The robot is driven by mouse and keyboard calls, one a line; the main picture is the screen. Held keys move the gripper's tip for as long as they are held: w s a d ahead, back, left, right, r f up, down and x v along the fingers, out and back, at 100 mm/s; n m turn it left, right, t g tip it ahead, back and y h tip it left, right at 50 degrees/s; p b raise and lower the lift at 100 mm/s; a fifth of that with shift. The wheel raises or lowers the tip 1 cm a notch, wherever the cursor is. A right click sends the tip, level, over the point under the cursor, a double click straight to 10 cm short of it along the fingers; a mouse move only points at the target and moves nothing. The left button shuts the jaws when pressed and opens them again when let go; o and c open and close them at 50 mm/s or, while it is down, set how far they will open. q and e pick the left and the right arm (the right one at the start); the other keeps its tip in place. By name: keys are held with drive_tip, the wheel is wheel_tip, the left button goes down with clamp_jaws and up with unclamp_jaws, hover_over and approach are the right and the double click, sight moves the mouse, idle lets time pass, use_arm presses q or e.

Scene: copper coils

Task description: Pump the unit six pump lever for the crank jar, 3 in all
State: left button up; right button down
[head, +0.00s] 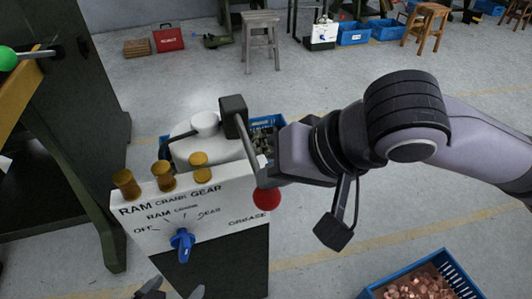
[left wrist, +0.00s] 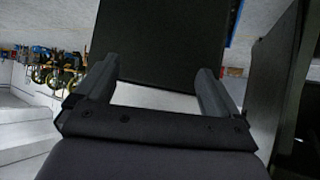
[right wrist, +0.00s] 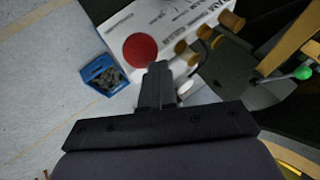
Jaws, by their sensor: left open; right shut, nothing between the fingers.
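The white-panelled unit (head: 220,213) is lettered RAM, CRANK, GEAR and GREASE. Its pump lever, a rod with a red ball (head: 267,198), slants down from a black block (head: 233,106). My right gripper (head: 264,170) is shut and empty, close beside the rod just above the ball; contact cannot be told. In the right wrist view the red ball (right wrist: 140,50) is just beyond the shut fingertips (right wrist: 157,70). A blue selector knob (head: 182,243) sits on the panel, roughly upright. My left gripper (head: 176,293) is open low before the unit; its fingers (left wrist: 155,72) face a dark surface.
Several brass knobs (head: 163,174) and a white capped container (head: 205,124) stand on the unit. A blue crate (head: 447,268) of copper pieces is at lower right. A dark machine with a green ball handle (head: 8,58) is at left.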

drive_tip(key=shift+r+p, duration=0.6)
drive_tip(key=shift+r, duration=0.1)
drive_tip(key=shift+w+r+p, duration=0.2)
drive_tip(key=shift+r+p, duration=0.6)
drive_tip(key=shift+p, duration=0.15)
drive_tip(key=shift+w+r+p, duration=0.15)
drive_tip(key=shift+r+p, duration=0.6)
drive_tip(key=shift+p, duration=0.2)
drive_tip(key=shift+a+r+p, duration=0.1)
drive_tip(key=shift+r+p, duration=0.3)
drive_tip(key=shift+p, duration=0.1)
use_arm(q)
wheel_tip(320, 180, up, 6)
drive_tip(key=a+p, duration=0.1)
drive_tip(key=shift+s+r+p, duration=0.15)
drive_tip(key=shift+s+p, duration=0.15)
drive_tip(key=shift+p, duration=0.05)
use_arm(e)
drive_tip(key=shift+w+r, duration=0.2)
drive_tip(key=shift+r, duration=0.5)
use_arm(q)
wheel_tip(320, 180, up, 6)
drive_tip(key=p, duration=0.6)
use_arm(e)
drive_tip(key=r, duration=0.5)
drive_tip(key=shift+w+a, duration=0.15)
drive_tip(key=shift+w, duration=0.15)
use_arm(q)
drive_tip(key=shift+a, duration=0.1)
